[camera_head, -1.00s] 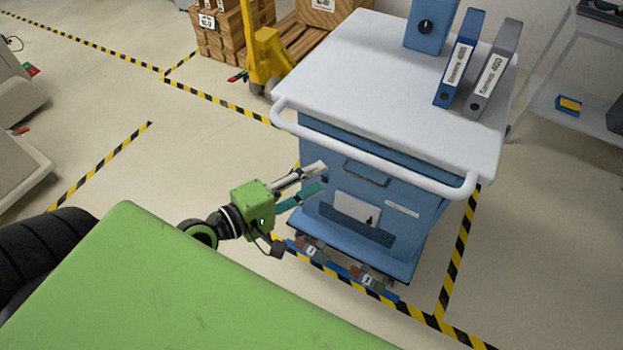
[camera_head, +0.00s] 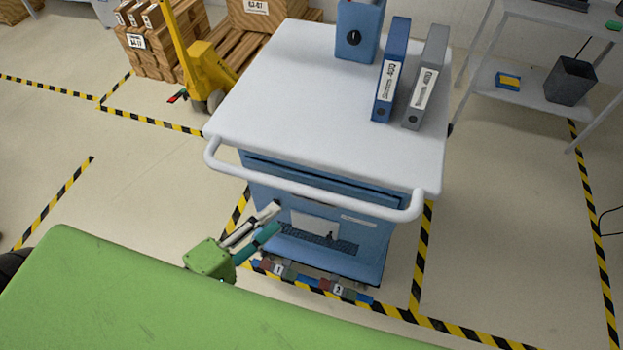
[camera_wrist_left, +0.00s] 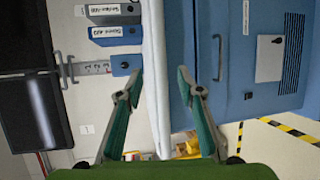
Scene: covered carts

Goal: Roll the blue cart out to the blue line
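The blue cart (camera_head: 318,240) stands upright in front of me, with a white top (camera_head: 330,110) and a white push handle (camera_head: 310,192) along its near side. My left gripper (camera_head: 273,219) is open at the cart's near left side, just below the handle in the head view. In the left wrist view, my left gripper (camera_wrist_left: 161,77) has its fingers spread, with a white bar (camera_wrist_left: 155,60) running between them. I cannot tell whether they touch it. I cannot clearly make out a separate blue line. My right gripper is not in view.
A blue box file (camera_head: 358,32), a blue binder (camera_head: 390,75) and a grey binder (camera_head: 427,80) stand on the cart. Coloured numbered pieces (camera_head: 310,281) lie at its foot, beside yellow-black floor tape (camera_head: 470,334). A yellow pallet truck (camera_head: 205,65) stands behind left; a shelf (camera_head: 530,90) right.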

